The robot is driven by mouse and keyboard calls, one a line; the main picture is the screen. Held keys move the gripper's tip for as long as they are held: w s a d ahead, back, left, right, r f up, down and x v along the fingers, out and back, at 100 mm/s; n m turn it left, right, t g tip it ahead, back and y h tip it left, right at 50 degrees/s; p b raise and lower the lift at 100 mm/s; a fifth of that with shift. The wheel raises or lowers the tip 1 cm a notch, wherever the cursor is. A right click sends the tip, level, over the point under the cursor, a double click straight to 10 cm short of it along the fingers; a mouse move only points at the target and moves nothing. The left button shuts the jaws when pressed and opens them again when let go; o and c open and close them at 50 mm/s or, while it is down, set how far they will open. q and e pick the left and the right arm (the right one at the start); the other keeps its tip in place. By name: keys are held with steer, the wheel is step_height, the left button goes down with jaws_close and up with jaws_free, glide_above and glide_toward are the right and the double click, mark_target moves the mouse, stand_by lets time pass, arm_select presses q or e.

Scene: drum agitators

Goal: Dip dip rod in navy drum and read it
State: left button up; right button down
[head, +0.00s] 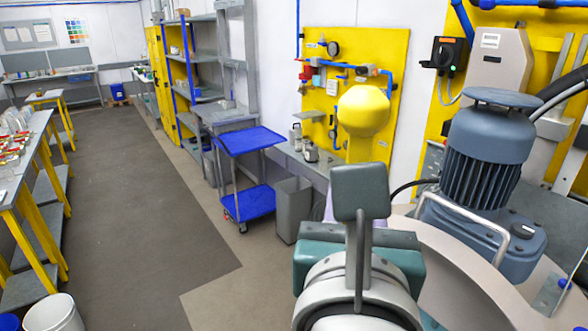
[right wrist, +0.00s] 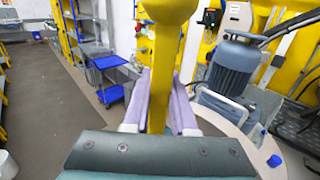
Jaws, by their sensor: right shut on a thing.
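My right gripper (right wrist: 158,108) is shut on a yellow rod (right wrist: 164,60); its pale lilac fingers sit on both sides of the flat stem. In the head view the rod's round yellow knob (head: 363,110) stands up above my right wrist, against the yellow wall panel. The lower part of the rod is hidden behind my wrist and gripper, so I cannot tell what its lower end touches. No navy drum wall is clearly visible. A pale, round-edged top (head: 455,265) bearing a blue-grey motor (head: 487,150) is to the right of my right gripper. My left gripper is out of view.
A metal handle rail (head: 478,215) rises beside the motor. A blue trolley (head: 248,141) and a grey bin (head: 293,210) stand left of my right arm. A workbench (head: 30,150) with small items lines the far left. The grey floor (head: 130,200) between is clear.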

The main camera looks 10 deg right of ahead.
steer(key=s+a+f+b, duration=0.3)
steer(key=a+f+b, duration=0.3)
steer(key=a+b, duration=0.1)
steer(key=shift+a, duration=0.35)
steer(key=shift+s, duration=0.1)
stand_by(0.8)
